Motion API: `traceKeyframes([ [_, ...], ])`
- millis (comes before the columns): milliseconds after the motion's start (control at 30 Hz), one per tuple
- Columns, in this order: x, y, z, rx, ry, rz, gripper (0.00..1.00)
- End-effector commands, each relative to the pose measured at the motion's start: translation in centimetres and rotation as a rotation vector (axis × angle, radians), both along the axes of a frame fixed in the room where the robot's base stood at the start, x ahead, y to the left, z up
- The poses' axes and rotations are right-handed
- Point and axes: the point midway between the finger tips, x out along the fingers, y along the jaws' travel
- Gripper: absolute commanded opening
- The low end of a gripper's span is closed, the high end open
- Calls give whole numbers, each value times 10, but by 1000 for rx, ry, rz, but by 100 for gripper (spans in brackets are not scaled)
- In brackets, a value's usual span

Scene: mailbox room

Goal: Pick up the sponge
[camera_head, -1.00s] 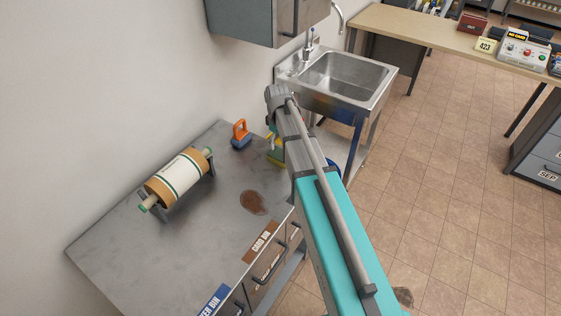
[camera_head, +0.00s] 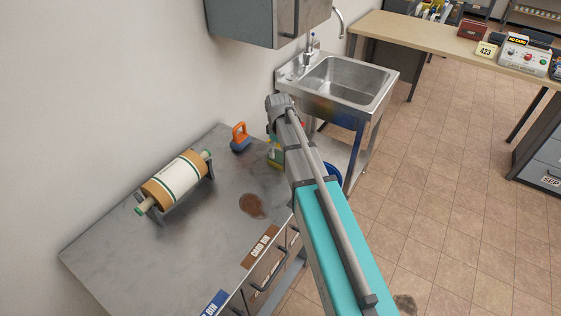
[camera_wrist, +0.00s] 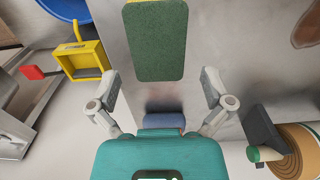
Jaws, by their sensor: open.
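The sponge (camera_wrist: 156,42) shows in the wrist view as a rectangle with a dark green scouring face and a thin yellow edge at its top. It rests on the grey metal counter. My gripper (camera_wrist: 158,88) is open, with its two fingers spread to either side and the sponge ahead of and between them, apart from both. In the head view only a small yellow and green part of the sponge (camera_head: 275,157) shows beside my arm, which hides the rest and my fingers.
The metal counter (camera_head: 195,235) also carries a roller on a stand (camera_head: 174,182), an orange-handled blue tool (camera_head: 240,137) and a brown stain (camera_head: 252,206). A sink (camera_head: 345,80) stands beyond. The wrist view shows a yellow dustpan-like object (camera_wrist: 82,60) at left.

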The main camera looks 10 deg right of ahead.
Motion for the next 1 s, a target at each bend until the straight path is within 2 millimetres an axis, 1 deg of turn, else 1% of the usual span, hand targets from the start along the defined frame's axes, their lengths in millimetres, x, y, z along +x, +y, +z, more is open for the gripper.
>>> traceKeyframes([
  [600,0,-3,-45,0,0,0,100],
  [767,0,-3,-50,0,0,-1,100],
  [1000,0,-3,-50,0,0,-1,100],
])
